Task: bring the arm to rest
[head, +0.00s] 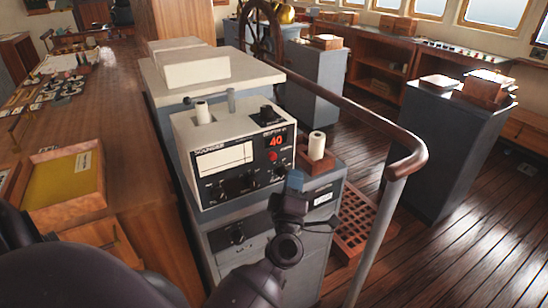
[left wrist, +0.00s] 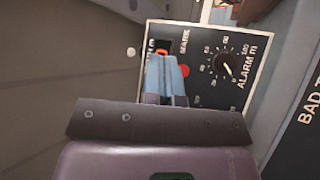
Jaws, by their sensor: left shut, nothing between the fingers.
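My left gripper (head: 295,181) is in the head view, right of the middle, with its blue fingertips pointing up and away. In the left wrist view the blue fingers (left wrist: 165,78) are together and hold nothing. They overlap the dark panel with the red button (left wrist: 184,71) and the alarm dial (left wrist: 228,65). Whether they touch the panel cannot be told. My right gripper is not in view.
A white roll (head: 317,145) stands just beyond the gripper. A curved wooden handrail (head: 400,140) on a metal post rises at the right. A wooden chart table (head: 120,190) with a yellow-lined tray (head: 75,177) is at the left. Open plank floor (head: 460,240) lies at the right.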

